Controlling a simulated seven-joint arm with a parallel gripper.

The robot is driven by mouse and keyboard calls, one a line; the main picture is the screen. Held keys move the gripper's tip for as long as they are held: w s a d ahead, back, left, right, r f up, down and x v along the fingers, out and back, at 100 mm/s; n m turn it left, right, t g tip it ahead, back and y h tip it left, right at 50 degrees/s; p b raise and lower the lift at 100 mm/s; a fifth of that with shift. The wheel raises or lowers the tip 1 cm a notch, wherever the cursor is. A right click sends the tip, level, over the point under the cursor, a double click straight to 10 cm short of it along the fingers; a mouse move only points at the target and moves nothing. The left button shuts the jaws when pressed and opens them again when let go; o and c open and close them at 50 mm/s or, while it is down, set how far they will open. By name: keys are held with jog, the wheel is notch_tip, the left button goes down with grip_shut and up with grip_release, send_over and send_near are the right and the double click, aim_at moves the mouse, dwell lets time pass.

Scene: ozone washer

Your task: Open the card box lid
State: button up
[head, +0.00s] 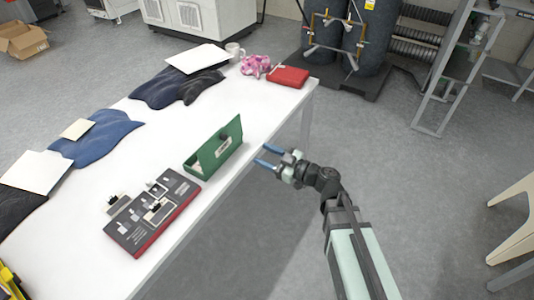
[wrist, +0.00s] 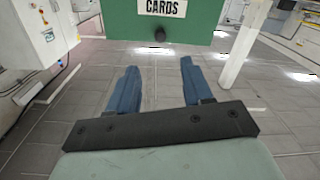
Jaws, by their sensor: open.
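The green card box (head: 194,168) stands on the white table near its right edge in the head view. A green panel (head: 215,152) with a dark knob and a pale label rises at a slant from it; it looks like a raised lid, but I cannot tell how far it is open. In the wrist view a green panel (wrist: 110,22) of the box shows at the top, with a "CARDS" label and a dark knob. My gripper (head: 265,155) is right of the box, apart from it. Its blue fingers (wrist: 158,68) are open and empty.
A dark and red tray of small items (head: 150,238) lies in front of the box on the table (head: 150,114). A red box (head: 288,77), a pink patterned thing (head: 256,66) and a mug (head: 235,50) stand at the far end. Dark and blue cloths lie left.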

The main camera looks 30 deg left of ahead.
dwell(0.3)
jog(key=s+d+f+m+g+h, duration=0.1)
jog(key=s+d+f+m+h, duration=0.2)
jog(key=f+m, duration=0.4)
jog(key=s+d+f+m+g+h, duration=0.1)
jog(key=s+d+f+m+h, duration=0.1)
jog(key=f+m+h, duration=0.35)
jog(key=s+d+f+m+h, duration=0.2)
jog(key=d+f+m+h, duration=0.4)
jog(key=d+f, duration=1.05)
jog(key=s+d+f+g+h, duration=0.15)
jog(key=d+f, duration=0.25)
jog(key=d, duration=0.4)
jog(key=s+d+f+t+h, duration=0.1)
jog(key=s+d+f+h, duration=0.3)
jog(key=d, duration=0.5)
jog(key=s+d+f+m+g+y, duration=0.1)
jog(key=s+d+f+g, duration=0.1)
jog(key=s+d, duration=0.4)
jog(key=s+d+f+m+g+y, duration=0.1)
jog(key=s+d+f+m, duration=0.1)
jog(key=s+d+f, duration=0.3)
jog(key=shift+s+d+f+g, duration=0.15)
jog(key=shift+s+d+g, duration=0.2)
jog(key=shift+s, duration=0.2)
